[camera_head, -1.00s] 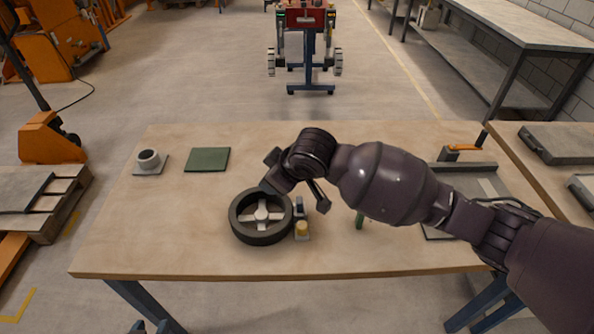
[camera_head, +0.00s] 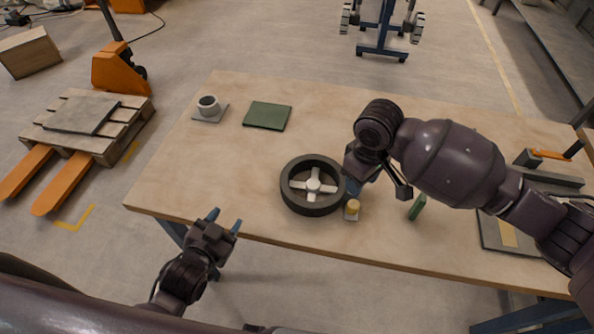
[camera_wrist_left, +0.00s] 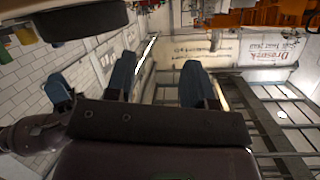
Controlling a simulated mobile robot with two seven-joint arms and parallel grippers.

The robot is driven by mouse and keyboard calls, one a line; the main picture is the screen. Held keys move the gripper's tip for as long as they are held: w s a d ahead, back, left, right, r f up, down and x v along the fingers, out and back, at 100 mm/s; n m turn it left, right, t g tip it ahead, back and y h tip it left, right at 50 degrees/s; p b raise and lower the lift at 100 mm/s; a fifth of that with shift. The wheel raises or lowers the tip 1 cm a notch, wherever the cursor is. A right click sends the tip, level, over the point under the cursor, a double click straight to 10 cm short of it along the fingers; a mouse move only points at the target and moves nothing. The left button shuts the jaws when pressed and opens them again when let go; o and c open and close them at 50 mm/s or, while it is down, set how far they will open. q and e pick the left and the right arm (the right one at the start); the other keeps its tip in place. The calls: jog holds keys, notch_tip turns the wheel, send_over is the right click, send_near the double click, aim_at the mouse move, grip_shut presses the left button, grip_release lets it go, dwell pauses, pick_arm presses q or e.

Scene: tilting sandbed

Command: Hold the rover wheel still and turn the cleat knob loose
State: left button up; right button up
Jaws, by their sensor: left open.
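The rover wheel (camera_head: 313,185), a black ring with pale spokes, lies flat on the wooden table (camera_head: 250,215). A small yellow knob (camera_head: 352,206) on a pale base sits just right of the wheel in the head view. My left gripper (camera_head: 226,221) is open and empty, in front of the table's near edge and apart from the wheel. Its blue fingers also show in the left wrist view (camera_wrist_left: 160,80). My right gripper (camera_head: 376,178) is above the table by the wheel's right rim. Its fingertips are partly hidden, so contact and opening are unclear.
A grey cup-like part (camera_head: 208,105) on a plate and a green mat (camera_head: 267,115) lie at the back left. A small green piece (camera_head: 417,207) stands right of the knob. A dark tray (camera_head: 497,236) lies farther right. The table's left front is clear.

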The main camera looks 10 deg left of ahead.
pick_arm(q)
jog(key=w+d+r+m+h, duration=0.3)
jog(key=d+r+m+h, duration=0.3)
jog(key=d+m, duration=0.25)
jog(key=w+d+r+m+h, duration=0.2)
jog(key=d+r+m+h, duration=0.45)
jog(key=d, duration=0.35)
jog(key=s+d+m+g+h, duration=0.2)
jog(key=s+d+m+g, duration=0.25)
jog(key=m+g, duration=0.5)
jog(key=s+d+m+g+h, duration=0.2)
jog(key=s+d+m+g, duration=0.4)
jog(key=m, duration=0.6)
jog(key=m+t+y, duration=0.1)
jog(key=m+y, duration=1.8)
jog(key=m, duration=0.1)
send_over(293, 197)
notch_tip(293, 197, down, 5)
jog(key=shift+f, duration=0.1)
notch_tip(293, 197, down, 11)
jog(key=shift+r, duration=0.2)
